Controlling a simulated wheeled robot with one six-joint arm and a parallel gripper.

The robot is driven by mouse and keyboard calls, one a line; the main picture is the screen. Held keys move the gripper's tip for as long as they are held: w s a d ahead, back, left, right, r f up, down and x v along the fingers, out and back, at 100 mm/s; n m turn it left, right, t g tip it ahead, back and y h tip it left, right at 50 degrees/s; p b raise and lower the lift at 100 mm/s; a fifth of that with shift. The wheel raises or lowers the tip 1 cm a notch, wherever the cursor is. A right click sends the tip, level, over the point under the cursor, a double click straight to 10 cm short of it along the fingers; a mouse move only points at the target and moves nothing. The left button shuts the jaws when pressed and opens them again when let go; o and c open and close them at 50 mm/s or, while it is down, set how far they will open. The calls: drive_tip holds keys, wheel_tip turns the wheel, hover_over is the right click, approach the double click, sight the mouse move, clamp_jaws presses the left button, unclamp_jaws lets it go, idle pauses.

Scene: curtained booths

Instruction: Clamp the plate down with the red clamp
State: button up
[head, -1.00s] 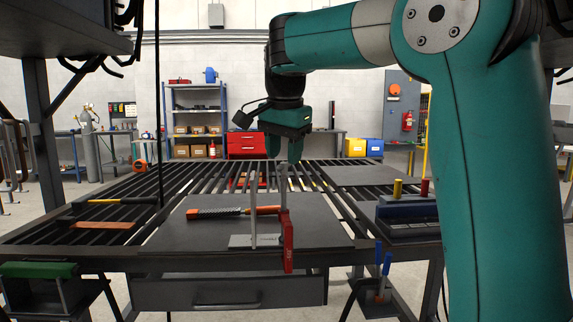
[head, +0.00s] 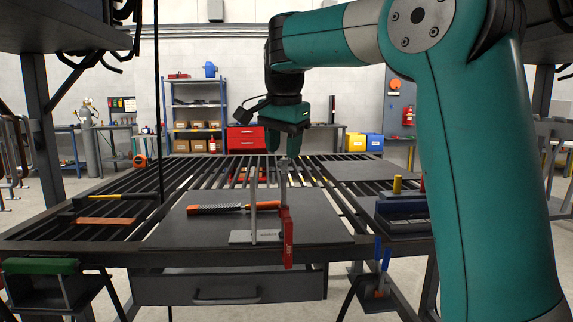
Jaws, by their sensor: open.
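The red clamp (head: 287,238) stands upright at the table's front edge. Its red part hangs down over the edge, and its grey bar rises above the table top. A small light grey plate (head: 240,238) lies at the front of the dark board, just left of the clamp's red part. A grey upright part of the clamp stands over the plate; I cannot tell whether it presses on it. My gripper (head: 283,150) points down above the clamp. Its fingers are apart, around or just behind the top of the clamp's bar; contact cannot be made out.
An orange-handled file (head: 220,207) lies behind the plate on the dark board (head: 180,232). A hammer (head: 110,197) and a brown strip (head: 105,221) lie on the slats at left. A vise (head: 402,212) sits at right, with a blue-handled tool (head: 382,255) below it.

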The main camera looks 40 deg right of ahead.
sight(283, 159)
drive_tip(key=shift+b+x, duration=1.1)
drive_tip(key=shift+x, duration=0.4)
clamp_jaws()
drive_tip(key=m+b, duration=0.2)
drive_tip(key=m, duration=0.2)
drive_tip(key=shift+f, duration=0.1)
drive_tip(key=m+b, duration=0.1)
drive_tip(key=m, duration=0.3)
drive_tip(key=shift+w+m, duration=0.1)
drive_tip(key=shift+m, duration=0.2)
drive_tip(key=m, duration=0.3)
drive_tip(key=shift+r+b, duration=0.2)
drive_tip(key=shift+b, duration=0.2)
drive_tip(key=shift+m, duration=0.3)
